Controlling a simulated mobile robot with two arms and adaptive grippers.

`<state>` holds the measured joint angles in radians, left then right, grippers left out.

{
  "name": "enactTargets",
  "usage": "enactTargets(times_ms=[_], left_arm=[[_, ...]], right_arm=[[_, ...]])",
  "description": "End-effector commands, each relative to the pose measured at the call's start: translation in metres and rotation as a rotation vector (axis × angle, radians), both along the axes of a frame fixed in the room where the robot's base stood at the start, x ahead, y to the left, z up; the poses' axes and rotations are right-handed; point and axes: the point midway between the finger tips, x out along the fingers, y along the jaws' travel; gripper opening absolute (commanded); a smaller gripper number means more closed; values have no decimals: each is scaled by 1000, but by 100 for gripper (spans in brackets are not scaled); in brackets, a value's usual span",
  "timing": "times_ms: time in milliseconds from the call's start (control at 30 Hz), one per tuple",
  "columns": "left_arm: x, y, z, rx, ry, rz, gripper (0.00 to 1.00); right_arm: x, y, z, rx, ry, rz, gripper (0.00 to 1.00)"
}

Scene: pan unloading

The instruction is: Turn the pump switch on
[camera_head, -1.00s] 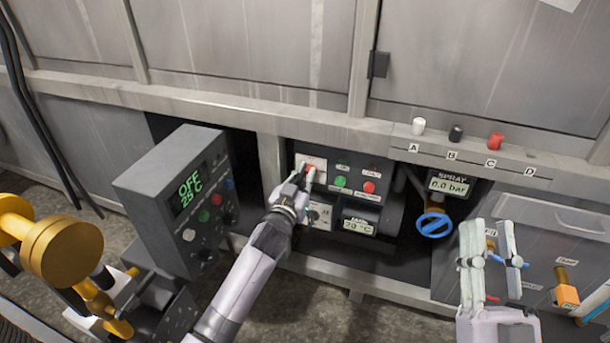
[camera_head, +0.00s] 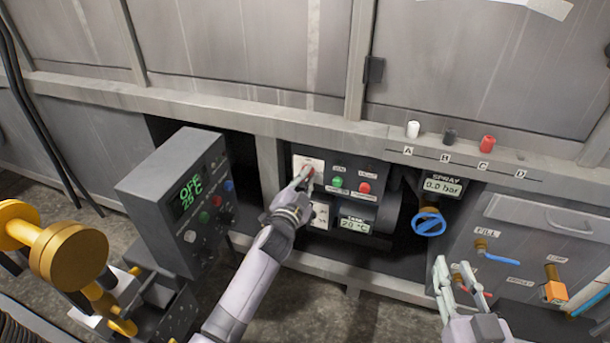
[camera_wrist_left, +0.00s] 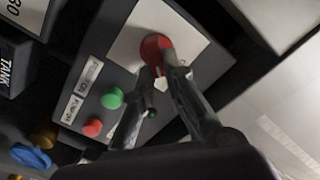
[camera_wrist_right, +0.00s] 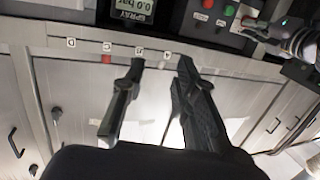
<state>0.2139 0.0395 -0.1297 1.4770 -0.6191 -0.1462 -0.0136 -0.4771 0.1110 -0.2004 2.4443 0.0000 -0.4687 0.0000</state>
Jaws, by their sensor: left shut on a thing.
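The pump panel (camera_head: 350,165) is a dark box under the steel ledge. A red knob (camera_wrist_left: 155,48) sits on a white plate (camera_wrist_left: 185,40) at its upper left; I take it as the pump switch, but its label is hidden. My left gripper (camera_head: 306,180) is at this knob and shut on it; in the left wrist view its fingertips (camera_wrist_left: 158,78) meet the knob's edge. The knob's turn position cannot be told. My right gripper (camera_head: 455,268) is open and empty, in front of the lower right cabinet.
Green (camera_head: 337,182) and red (camera_head: 364,187) buttons are close right of the knob. A tank display (camera_head: 357,224) sits below. A grey control box (camera_head: 180,200) reading OFF stands left. A blue valve wheel (camera_head: 429,222) and a spray gauge (camera_head: 443,186) reading 0.0 bar are right.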

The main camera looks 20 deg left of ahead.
Motion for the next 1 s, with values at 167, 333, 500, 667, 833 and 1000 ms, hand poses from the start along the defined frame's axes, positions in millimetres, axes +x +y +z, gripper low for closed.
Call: enactTargets(times_ms=[167, 333, 500, 667, 833, 1000], left_arm=[[0, -3, -3, 166, -5, -1, 0], [0, -4, -6, 329, -10, -2, 0], [0, -6, -8, 488, -16, -2, 0], [0, -6, -10, 623, -20, -2, 0], [0, -7, -12, 740, -24, -2, 0], [0, -7, -14, 824, -26, -2, 0]], right_arm=[[-1, -1, -6, -9, 35, -2, 27], [-1, -1, -7, -9, 34, -2, 27], [0, -1, -3, -3, 11, -1, 27], [0, 0, 3, 5, -20, 0, 27], [1, 2, 9, 14, -55, 3, 27], [2, 4, 17, 23, -89, 7, 27]])
